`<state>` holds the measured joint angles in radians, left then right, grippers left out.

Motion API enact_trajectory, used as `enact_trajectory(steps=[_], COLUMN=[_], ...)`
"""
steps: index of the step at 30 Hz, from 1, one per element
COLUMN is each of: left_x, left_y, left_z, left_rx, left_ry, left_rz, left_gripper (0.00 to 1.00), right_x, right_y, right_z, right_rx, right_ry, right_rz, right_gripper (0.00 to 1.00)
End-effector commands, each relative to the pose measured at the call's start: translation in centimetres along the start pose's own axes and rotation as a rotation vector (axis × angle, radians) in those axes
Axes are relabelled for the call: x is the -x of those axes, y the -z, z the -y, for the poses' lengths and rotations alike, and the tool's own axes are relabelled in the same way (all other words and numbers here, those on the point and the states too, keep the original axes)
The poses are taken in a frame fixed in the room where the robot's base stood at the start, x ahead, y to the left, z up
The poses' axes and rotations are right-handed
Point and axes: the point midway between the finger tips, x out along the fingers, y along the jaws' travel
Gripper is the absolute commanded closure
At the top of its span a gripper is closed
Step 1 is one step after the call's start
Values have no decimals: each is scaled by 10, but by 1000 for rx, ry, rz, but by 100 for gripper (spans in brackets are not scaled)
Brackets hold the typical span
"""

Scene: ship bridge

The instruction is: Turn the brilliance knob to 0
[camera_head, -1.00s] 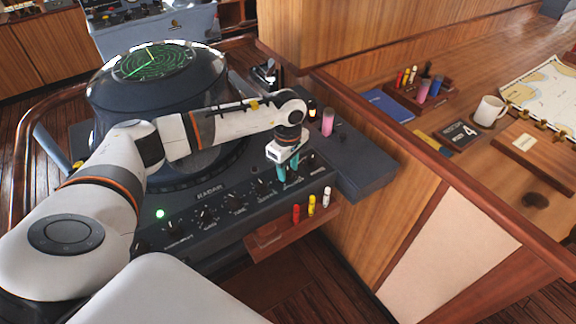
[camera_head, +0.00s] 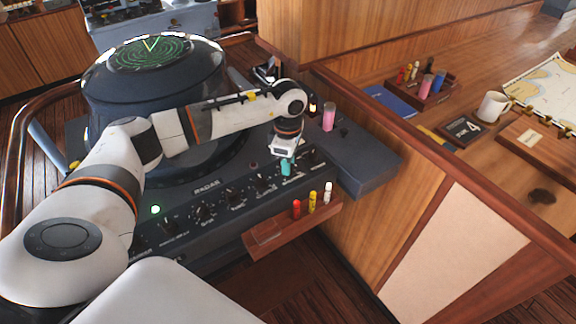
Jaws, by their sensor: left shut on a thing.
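The radar console's sloping front panel (camera_head: 188,236) carries a row of dark knobs with white markings; the small labels are too blurred to read surely. My left gripper (camera_head: 286,172) points down at the panel's right part. Its teal fingertips are closed on a knob there, second from the right end, and hide most of it. Other knobs stand clear: one at the right end (camera_head: 310,156), one just left of the gripper (camera_head: 263,184), and more further left (camera_head: 203,213). The held knob's pointer is hidden. My right gripper is not in view.
The domed radar display (camera_head: 152,85) rises behind my left arm. A small wooden shelf with red (camera_head: 296,209), yellow (camera_head: 313,202) and white (camera_head: 328,193) markers juts out below the panel. A pink cylinder (camera_head: 328,118) stands on the console's right side.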

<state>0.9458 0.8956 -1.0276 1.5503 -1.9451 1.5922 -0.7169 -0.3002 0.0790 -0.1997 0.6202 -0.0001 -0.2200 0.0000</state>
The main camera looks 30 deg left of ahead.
Motion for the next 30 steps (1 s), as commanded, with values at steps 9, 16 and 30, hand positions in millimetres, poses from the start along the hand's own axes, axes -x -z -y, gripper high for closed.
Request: enact_trajectory(steps=[9,16,30], left_x=[-2,-1,0], left_y=[0,0,0], left_z=[1,1,1], left_rx=[302,520,967], left_ry=[4,4,4], left_rz=[-3,-3,-3], left_gripper=[96,96,96], right_x=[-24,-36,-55], right_y=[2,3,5], right_z=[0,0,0], right_rx=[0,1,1], right_ry=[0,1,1], right_rz=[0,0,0], right_gripper=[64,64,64])
